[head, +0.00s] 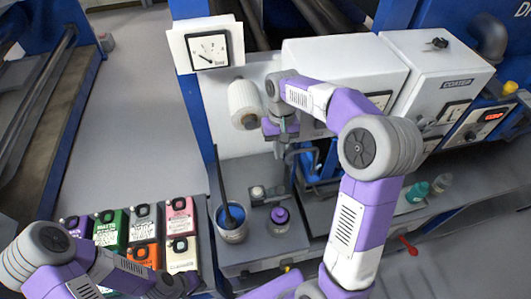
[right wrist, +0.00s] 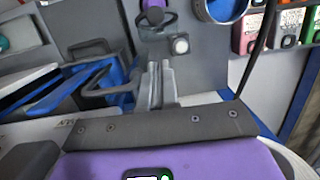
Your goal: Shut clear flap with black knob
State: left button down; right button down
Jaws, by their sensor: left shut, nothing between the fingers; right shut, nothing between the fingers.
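I cannot make out a clear flap for certain in either view. A black knob (head: 440,42) sits on top of the white coater box (head: 440,75) at the upper right of the head view. My right gripper (head: 289,155) is shut and empty, pointing down beside the blue tray (head: 322,172) with dark handles. In the right wrist view its fingertips (right wrist: 155,66) are together, to the right of the blue tray (right wrist: 60,97).
A pot with a dark stick (head: 230,225) and a purple-capped jar (head: 281,219) stand on the grey bench. A white roll (head: 243,103) and a gauge (head: 210,50) are behind. Small bottles (head: 418,192) stand at right.

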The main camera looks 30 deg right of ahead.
aim_at(278, 193)
jog(key=s+f, duration=0.1)
jog(key=f, duration=0.2)
jog(key=s+f, duration=0.1)
jog(key=f, duration=0.2)
jog(key=s+f, duration=0.1)
jog(key=f, duration=0.2)
jog(key=shift+a, duration=0.4)
jog(key=shift+s, duration=0.1)
